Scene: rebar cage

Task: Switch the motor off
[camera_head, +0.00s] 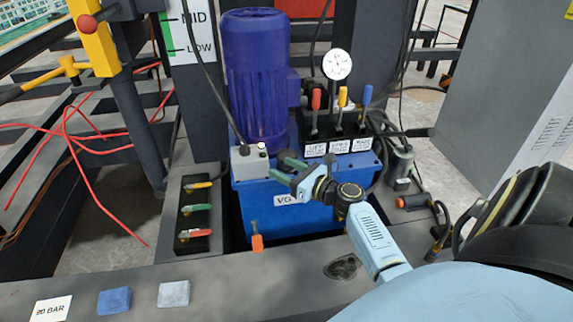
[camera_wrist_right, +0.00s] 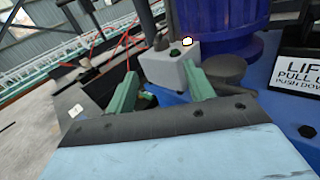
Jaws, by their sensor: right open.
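The blue motor (camera_head: 256,85) stands upright on the blue hydraulic unit (camera_head: 285,212). A small light-grey switch box (camera_head: 249,163) sits at the motor's front left foot. Its top has a dark knob and a pale, lit-looking button. The box also shows in the right wrist view (camera_wrist_right: 168,70), with a dark green button and a bright yellow-white one. My right gripper (camera_head: 277,166) is open just right of the box. In the wrist view its green fingers (camera_wrist_right: 162,90) are spread before the box, with nothing between them; contact cannot be told. My left gripper is not in view.
Red, yellow and blue levers (camera_head: 341,110) and a pressure gauge (camera_head: 337,64) stand right of the motor. A valve block (camera_head: 195,215) with coloured handles is at left. A black cable hangs down to the box. Blue and grey blocks (camera_head: 174,293) lie on the front ledge.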

